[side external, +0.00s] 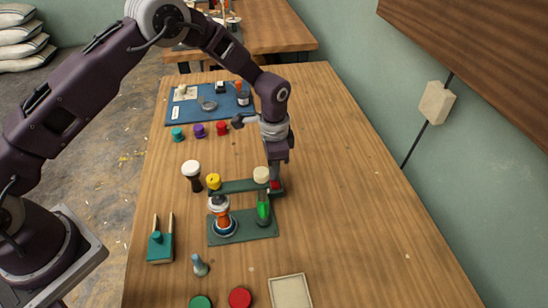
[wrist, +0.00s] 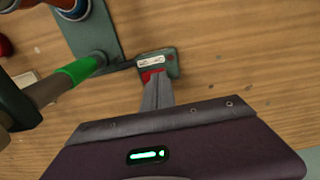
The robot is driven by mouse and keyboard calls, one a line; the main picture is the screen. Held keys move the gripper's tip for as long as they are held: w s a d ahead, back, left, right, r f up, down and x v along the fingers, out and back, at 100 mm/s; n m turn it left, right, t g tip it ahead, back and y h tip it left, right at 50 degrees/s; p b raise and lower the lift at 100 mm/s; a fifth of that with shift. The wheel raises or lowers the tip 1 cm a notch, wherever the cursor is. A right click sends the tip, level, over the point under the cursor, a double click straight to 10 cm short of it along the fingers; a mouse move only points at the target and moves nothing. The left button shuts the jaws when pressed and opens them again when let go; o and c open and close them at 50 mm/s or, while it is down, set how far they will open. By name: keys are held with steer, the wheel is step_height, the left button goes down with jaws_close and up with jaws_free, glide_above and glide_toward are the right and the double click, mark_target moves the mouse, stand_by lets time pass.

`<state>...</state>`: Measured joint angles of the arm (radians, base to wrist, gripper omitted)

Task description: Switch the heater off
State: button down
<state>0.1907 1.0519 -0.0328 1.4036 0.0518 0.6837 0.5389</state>
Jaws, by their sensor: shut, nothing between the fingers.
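A small dark green switch box (wrist: 172,62) with a red rocker (wrist: 150,75) and a pale label shows at the centre of the wrist view. In the side view the red part (side external: 275,184) sits at the right end of a green bar (side external: 236,186). My gripper (wrist: 155,88) is shut and empty, its fingertips right at the red rocker; I cannot tell whether they press it. In the side view my gripper (side external: 274,176) points down at the same spot. The fingers partly cover the rocker, so its position is hidden. Which part is the heater itself is unclear.
A white-topped drum (side external: 192,176) stands left. A blue mat (side external: 183,110) with small items lies behind. The table's right side is clear.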

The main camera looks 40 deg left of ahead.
steer(key=shift+f, duration=0.25)
steer(key=shift+w+a+f+g+h, duration=0.1)
steer(key=shift+a+f+g+h, duration=0.1)
steer(key=shift+f+g+h, duration=0.3)
steer(key=shift+s+d+r, duration=0.1)
steer(key=shift+s+d, duration=0.7)
steer(key=shift+r, duration=0.1)
step_height(320, 180, up, 14)
steer(key=w+a, duration=0.1)
steer(key=w, duration=0.1)
steer(key=shift+a+r, duration=0.25)
steer(key=shift+a, duration=0.05)
